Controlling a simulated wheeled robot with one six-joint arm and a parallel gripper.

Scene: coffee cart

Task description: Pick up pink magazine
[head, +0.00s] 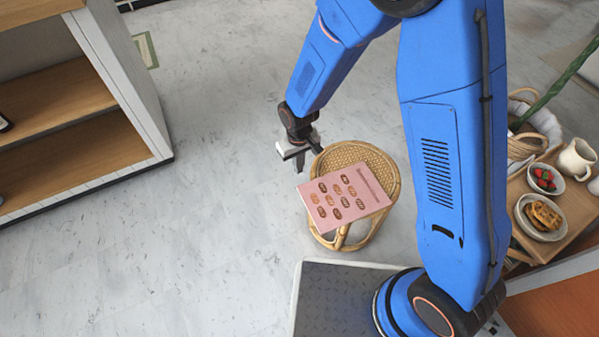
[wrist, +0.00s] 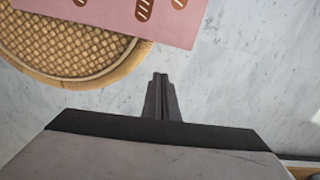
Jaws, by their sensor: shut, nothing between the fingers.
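The pink magazine (head: 343,195) lies flat on a round rattan stool (head: 388,171) and overhangs its left edge in the head view. Its cover shows several brown oval pictures. In the wrist view, part of the magazine (wrist: 125,14) shows at the top edge, with the woven stool top (wrist: 62,48) beneath it. My gripper (head: 300,160) is at the upper left side of the stool, apart from the magazine. In the wrist view my gripper (wrist: 161,80) has its fingers together and empty, pointing at the floor just beyond the stool's rim.
An open shelf unit (head: 75,100) stands at the left. At the right, a wooden tray (head: 567,225) holds a plate with a waffle (head: 541,216), a bowl of strawberries (head: 545,179) and a white jug (head: 576,159). The marble floor (head: 210,230) left of the stool is clear.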

